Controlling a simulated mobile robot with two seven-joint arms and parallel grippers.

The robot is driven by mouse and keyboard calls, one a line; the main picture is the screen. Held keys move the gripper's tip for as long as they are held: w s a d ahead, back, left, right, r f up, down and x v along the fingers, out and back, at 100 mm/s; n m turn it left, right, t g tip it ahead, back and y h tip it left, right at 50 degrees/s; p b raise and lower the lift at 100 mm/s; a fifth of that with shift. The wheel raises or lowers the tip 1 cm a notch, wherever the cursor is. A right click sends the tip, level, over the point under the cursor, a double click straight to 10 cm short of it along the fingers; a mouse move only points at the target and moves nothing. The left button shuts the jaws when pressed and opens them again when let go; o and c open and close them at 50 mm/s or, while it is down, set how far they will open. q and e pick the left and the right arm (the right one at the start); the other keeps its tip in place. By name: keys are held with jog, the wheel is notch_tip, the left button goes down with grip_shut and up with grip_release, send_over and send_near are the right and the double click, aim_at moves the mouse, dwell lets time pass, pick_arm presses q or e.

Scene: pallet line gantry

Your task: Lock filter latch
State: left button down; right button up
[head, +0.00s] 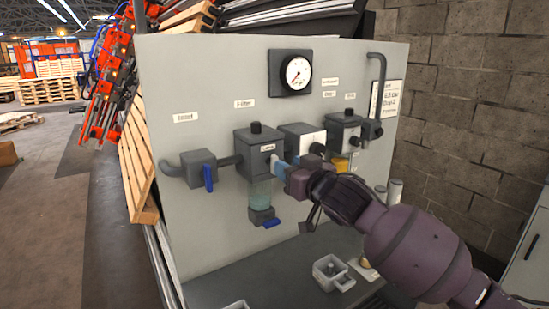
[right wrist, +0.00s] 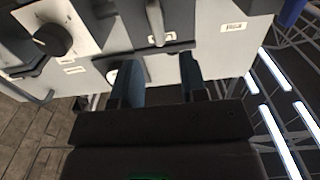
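The filter (head: 248,150) is a dark grey block on the upright grey panel, with a translucent greenish bowl (head: 261,192) under it and a blue drain lever (head: 271,223) at the bottom. A small pale latch piece shows at the block's front right, partly hidden by my right gripper (head: 281,168). That gripper is at the filter's right side, its blue fingers pointing at the block. In the right wrist view its two fingers (right wrist: 158,82) stand apart with nothing clearly between them. A grey lever (right wrist: 155,22) lies just beyond the fingertips. My left gripper is out of view.
An inlet valve (head: 199,168) with a blue handle is left of the filter. A regulator (head: 302,136) and another unit (head: 343,131) are to the right. A gauge (head: 291,73) is above. A small grey tray (head: 330,271) sits on the shelf below.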

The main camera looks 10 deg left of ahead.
aim_at(274, 155)
jog(key=shift+x, duration=3.3)
grip_shut()
